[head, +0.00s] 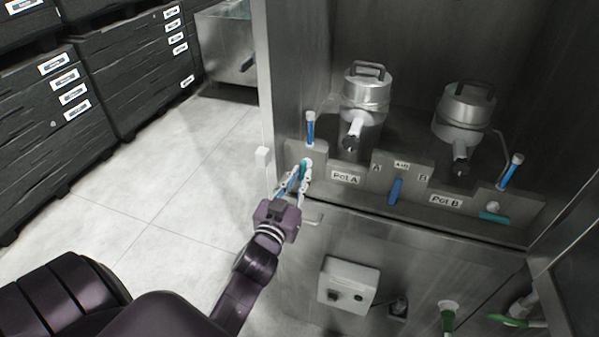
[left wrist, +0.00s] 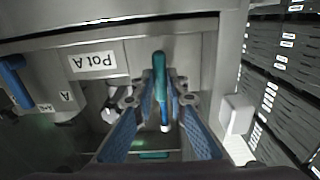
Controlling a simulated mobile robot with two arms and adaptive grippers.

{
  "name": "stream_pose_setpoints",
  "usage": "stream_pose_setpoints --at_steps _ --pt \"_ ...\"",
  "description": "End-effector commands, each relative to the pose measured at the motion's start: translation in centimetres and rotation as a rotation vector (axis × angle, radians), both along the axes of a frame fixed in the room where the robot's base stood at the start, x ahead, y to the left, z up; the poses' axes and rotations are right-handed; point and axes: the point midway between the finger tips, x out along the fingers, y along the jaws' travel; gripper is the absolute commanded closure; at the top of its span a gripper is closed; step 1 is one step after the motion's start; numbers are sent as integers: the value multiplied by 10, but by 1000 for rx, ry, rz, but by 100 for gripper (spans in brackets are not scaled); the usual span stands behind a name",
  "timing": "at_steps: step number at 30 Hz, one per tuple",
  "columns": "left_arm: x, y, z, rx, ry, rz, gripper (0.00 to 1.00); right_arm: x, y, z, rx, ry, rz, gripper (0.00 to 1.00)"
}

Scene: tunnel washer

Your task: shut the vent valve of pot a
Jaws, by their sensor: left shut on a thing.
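Pot A (head: 365,98) is a steel pot with a lidded top, standing on the left of the cabinet shelf. Its vent valve has a teal lever handle (head: 303,167) on the front panel, left of the "Pot A" label (head: 345,177). In the left wrist view the teal handle (left wrist: 159,72) stands lengthwise in the picture, between the fingers. My left gripper (head: 298,177) is shut on this handle, and its blue-padded fingers show on both sides in the left wrist view (left wrist: 160,101). The valve body behind the handle is mostly hidden. My right gripper is not in view.
Pot B (head: 466,108) stands to the right, with its teal handle (head: 495,217) lying crosswise. A blue lever (head: 395,190) sits between the labels. A blue tube (head: 310,128) rises behind my left gripper. A control box (head: 348,285) is below. Black crates (head: 130,75) line the left; floor between is clear.

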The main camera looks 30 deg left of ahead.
Motion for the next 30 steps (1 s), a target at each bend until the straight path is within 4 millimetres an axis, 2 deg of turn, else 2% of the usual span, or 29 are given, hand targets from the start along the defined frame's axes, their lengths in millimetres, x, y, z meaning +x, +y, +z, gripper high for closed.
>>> stream_pose_setpoints --at_steps 1,3,10,16,30 --pt "0 0 5 -5 4 3 100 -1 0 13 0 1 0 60" --pt "-1 0 4 1 2 2 100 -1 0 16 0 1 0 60" --pt "-1 0 -1 164 37 1 100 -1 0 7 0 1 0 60" --pt "-1 0 0 464 108 -1 100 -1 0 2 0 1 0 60" --pt "-1 0 1 1194 285 1 100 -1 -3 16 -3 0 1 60"
